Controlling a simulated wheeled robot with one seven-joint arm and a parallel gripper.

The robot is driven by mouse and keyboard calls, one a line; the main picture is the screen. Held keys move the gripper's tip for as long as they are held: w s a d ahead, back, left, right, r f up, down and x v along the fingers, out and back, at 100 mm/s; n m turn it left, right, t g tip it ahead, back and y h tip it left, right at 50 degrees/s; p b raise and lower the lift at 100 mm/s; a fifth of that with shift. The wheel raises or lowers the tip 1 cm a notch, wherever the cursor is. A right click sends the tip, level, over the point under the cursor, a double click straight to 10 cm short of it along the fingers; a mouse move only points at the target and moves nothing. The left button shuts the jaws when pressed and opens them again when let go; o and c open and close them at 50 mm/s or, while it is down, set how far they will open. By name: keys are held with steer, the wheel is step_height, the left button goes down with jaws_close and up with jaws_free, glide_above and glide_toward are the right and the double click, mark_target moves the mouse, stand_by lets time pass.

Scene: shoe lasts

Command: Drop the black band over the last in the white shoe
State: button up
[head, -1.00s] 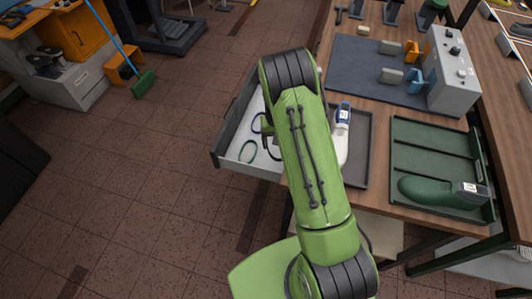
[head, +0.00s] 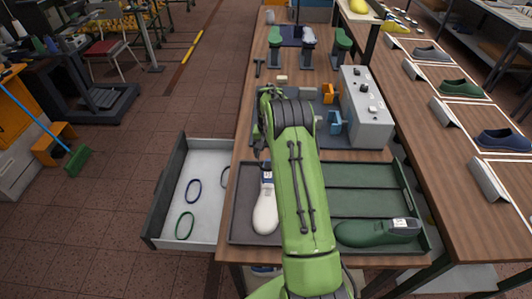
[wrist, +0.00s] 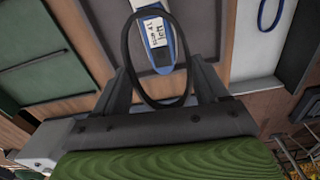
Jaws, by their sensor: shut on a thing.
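The white shoe (head: 265,214) lies in the dark grey tray, its toe toward me. A last with a blue edge and a white label (head: 266,174) stands up out of its far end. In the wrist view the labelled last (wrist: 156,36) shows through and behind the loop of the black band (wrist: 187,62). My gripper (wrist: 160,78) is shut on this band, which hangs as an open loop between the fingers. The band appears apart from the last; the height gap is unclear. In the head view my arm hides most of my gripper and the band.
The open drawer (head: 160,212) at the left holds a blue band (head: 194,190), a green band (head: 185,226) and another dark loop at its right side. A green tray (head: 365,203) with a green shoe form (head: 372,233) lies right of my arm. A grey control box (head: 367,108) stands behind.

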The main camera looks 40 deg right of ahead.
mark_target(268, 165)
step_height(268, 165, down, 7)
steer(key=b, duration=0.4)
steer(key=shift+f, duration=0.15)
steer(key=shift+c, duration=0.9)
steer(key=o, duration=1.2)
steer(key=shift+o, duration=0.2)
step_height(268, 165, up, 16)
